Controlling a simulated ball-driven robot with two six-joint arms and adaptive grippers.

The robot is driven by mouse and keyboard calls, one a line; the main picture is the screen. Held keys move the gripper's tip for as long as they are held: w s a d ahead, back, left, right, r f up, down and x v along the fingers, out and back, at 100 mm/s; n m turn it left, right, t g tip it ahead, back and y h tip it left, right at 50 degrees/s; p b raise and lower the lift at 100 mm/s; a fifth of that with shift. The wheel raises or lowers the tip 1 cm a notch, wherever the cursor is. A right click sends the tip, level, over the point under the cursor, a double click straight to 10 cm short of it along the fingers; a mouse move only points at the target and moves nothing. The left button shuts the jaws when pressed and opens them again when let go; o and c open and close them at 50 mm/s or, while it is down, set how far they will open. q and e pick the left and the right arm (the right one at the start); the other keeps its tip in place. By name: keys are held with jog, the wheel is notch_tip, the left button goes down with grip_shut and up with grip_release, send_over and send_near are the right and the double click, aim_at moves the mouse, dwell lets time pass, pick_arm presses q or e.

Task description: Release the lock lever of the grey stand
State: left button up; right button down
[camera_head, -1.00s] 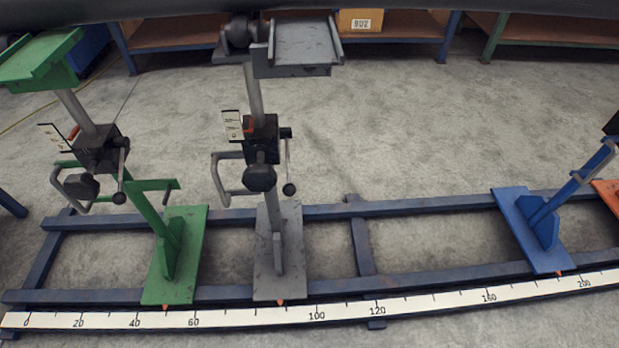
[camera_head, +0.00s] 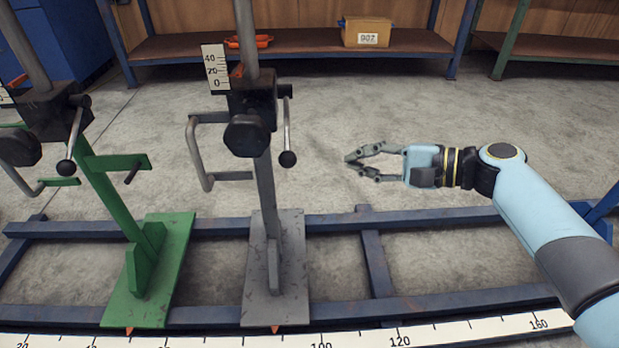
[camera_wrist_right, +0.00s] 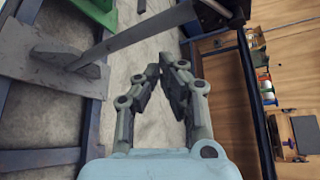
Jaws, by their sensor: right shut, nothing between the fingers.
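The grey stand (camera_head: 268,200) stands upright on its base plate over the blue floor rails. Its black clamp block carries a black knob (camera_head: 246,136) in front and a curved grey handle (camera_head: 197,150) on the left. The lock lever (camera_head: 288,130) is a thin rod hanging down on the block's right side, ending in a black ball. My right gripper (camera_head: 350,165) is to the right of the lever, pointing at it, shut and empty, with a clear gap between. In the right wrist view its fingertips (camera_wrist_right: 165,72) come together, with the grey post beyond. My left gripper is not in view.
A green stand (camera_head: 125,200) with a similar block and lever is close on the left. Blue rails (camera_head: 345,222) and a white ruler (camera_head: 450,333) run along the floor. A shelf with a cardboard box (camera_head: 367,32) stands behind. The floor right of the grey stand is clear.

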aim_at(287, 127)
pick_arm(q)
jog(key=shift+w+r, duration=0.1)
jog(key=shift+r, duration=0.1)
pick_arm(e)
jog(key=shift+w+r, duration=0.1)
jog(key=shift+r, duration=0.35)
jog(key=shift+a, duration=0.1)
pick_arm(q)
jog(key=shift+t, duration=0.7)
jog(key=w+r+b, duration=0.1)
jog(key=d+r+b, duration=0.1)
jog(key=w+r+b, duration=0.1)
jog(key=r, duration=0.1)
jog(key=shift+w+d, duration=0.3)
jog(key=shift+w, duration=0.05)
pick_arm(e)
jog(key=w+a, duration=0.1)
jog(key=a, duration=0.8)
jog(key=shift+a+f, duration=0.15)
jog(key=shift+f, duration=0.2)
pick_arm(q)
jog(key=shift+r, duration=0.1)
pick_arm(e)
jog(key=shift+r, duration=0.15)
